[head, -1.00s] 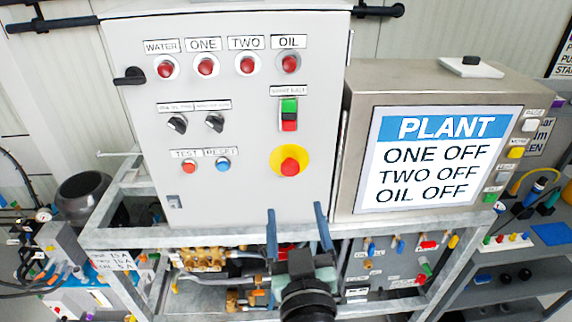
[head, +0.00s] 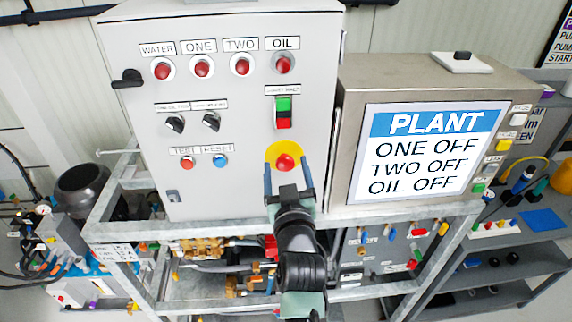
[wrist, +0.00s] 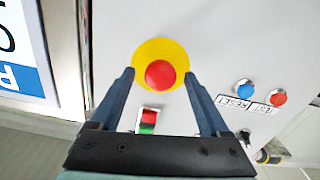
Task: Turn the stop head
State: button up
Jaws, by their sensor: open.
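The stop head (head: 285,162) is a red mushroom button on a yellow round plate, low on the right side of the grey cabinet front. It also shows in the wrist view (wrist: 160,74), upper middle, between the fingertips in the picture. My gripper (head: 287,168) is open, with its two blue fingers pointing at the cabinet on either side of the red head. In the wrist view my gripper (wrist: 159,75) has one finger left and one right of the head, with clear gaps. Nothing is held. I cannot tell how far the fingertips are from the panel.
A green and red start/halt switch (head: 284,113) sits above the stop head. Red test and blue reset buttons (head: 220,160) are to its left. The plant display box (head: 432,150) stands close on the right. A metal frame rail (head: 400,213) runs below the cabinet.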

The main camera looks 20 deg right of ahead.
jog(key=shift+w, duration=0.2)
grip_shut()
jog(key=shift+f+m+b, duration=0.1)
jog(key=shift+m+b, duration=0.2)
jog(key=shift+m, duration=0.8)
jog(key=m, duration=0.3)
jog(key=shift+d, duration=0.1)
grip_release()
jog(key=shift+s, duration=0.1)
